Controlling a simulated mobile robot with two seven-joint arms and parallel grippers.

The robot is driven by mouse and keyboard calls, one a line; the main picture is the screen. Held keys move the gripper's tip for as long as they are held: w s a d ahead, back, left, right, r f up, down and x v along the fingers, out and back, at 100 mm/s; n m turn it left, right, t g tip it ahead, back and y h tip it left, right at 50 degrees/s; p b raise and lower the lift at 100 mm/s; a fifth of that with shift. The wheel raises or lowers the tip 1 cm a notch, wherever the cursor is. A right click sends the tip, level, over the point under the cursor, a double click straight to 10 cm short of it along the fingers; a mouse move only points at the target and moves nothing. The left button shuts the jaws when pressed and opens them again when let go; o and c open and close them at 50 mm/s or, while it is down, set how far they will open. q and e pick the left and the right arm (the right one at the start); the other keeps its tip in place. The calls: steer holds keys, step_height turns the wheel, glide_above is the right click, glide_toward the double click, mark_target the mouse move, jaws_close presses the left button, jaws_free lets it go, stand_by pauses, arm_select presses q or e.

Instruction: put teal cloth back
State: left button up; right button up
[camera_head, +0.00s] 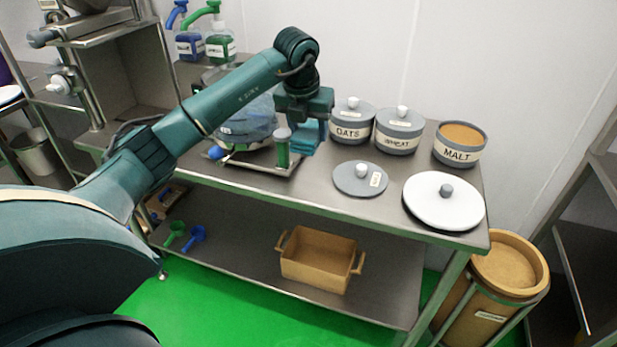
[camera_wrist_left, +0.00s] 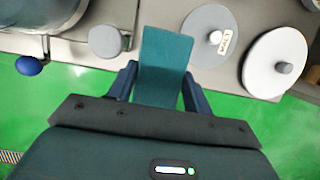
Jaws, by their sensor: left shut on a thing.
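The teal cloth (camera_head: 309,137) hangs from my left gripper (camera_head: 303,118), above the steel table, to the left of the OATS canister. In the left wrist view the cloth (camera_wrist_left: 164,62) is a flat teal piece between the two fingers of my left gripper (camera_wrist_left: 157,88). The left gripper is shut on the cloth. I cannot tell from the head view whether the cloth touches the table. My right gripper does not show in either view.
Canisters labelled OATS (camera_head: 350,122), WHEAT (camera_head: 399,133) and MALT (camera_head: 459,145) stand at the back. A grey lid (camera_head: 348,182) and white lid (camera_head: 436,206) lie in front. A wooden box (camera_head: 318,262) sits below.

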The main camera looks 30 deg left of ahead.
arm_select(q)
step_height(320, 180, down, 9)
steer(key=shift+f+p, duration=0.1)
steer(key=shift+p, duration=0.3)
step_height(320, 180, down, 4)
steer(key=shift+r, duration=0.25)
steer(key=shift+f, duration=0.35)
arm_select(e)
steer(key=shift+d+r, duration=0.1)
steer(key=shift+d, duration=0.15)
arm_select(q)
steer(key=o, duration=0.4)
steer(key=shift+f, duration=0.15)
steer(key=o, duration=0.5)
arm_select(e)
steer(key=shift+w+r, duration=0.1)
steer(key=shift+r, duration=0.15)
